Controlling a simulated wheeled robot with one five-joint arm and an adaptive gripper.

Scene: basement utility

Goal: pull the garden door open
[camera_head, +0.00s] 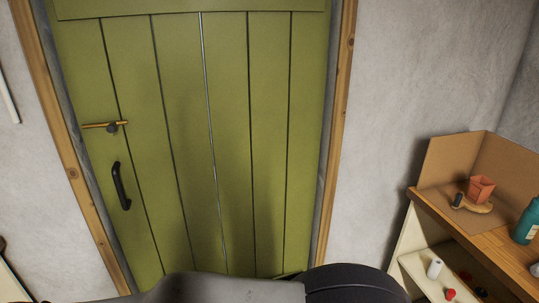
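The garden door (228,130) is a green plank door in a wooden frame (338,110), and it looks shut. A black pull handle (121,186) stands upright on its left side. Above the handle is a brass-coloured bar latch (104,125) with a dark knob, lying roughly level and reaching toward the left frame. A dark, rounded part of my own body covers the bottom middle of the view and hides the door's lower edge. My gripper does not show, and nothing is seen touching the handle or latch.
A wooden shelf unit (450,226) stands at the right near the wall. A white cylinder (434,268) sits on the lower shelf. The wall between door and shelf is bare.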

